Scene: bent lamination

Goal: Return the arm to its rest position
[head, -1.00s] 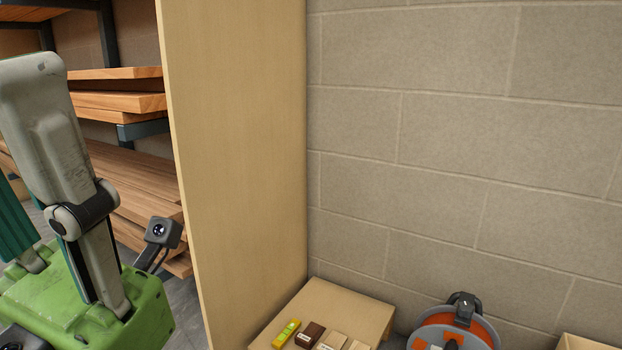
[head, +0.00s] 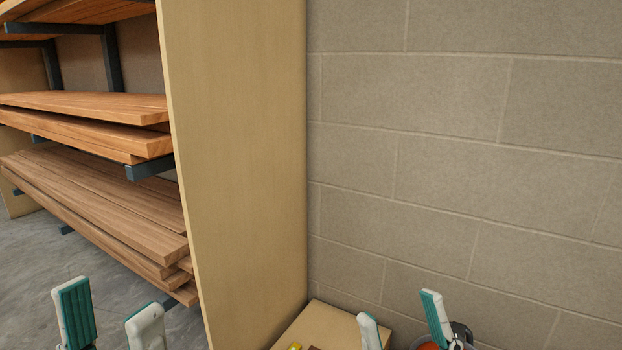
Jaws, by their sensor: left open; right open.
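My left gripper (head: 110,320) shows at the lower left edge of the head view. Its two white fingers with teal pads stand apart, with nothing between them. My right gripper (head: 403,325) shows at the bottom right of centre. Its two fingers are also apart, with nothing seen held. It appears in front of the small wooden table and an orange reel. Both arms behind the fingers are out of the frame, so their pose is hidden.
A tall wooden panel (head: 235,150) stands in the middle. Left of it, a rack holds stacked wooden boards (head: 95,205). A block wall (head: 460,150) fills the right. A small wooden table (head: 318,326) and an orange reel (head: 428,346) are cut off at the bottom.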

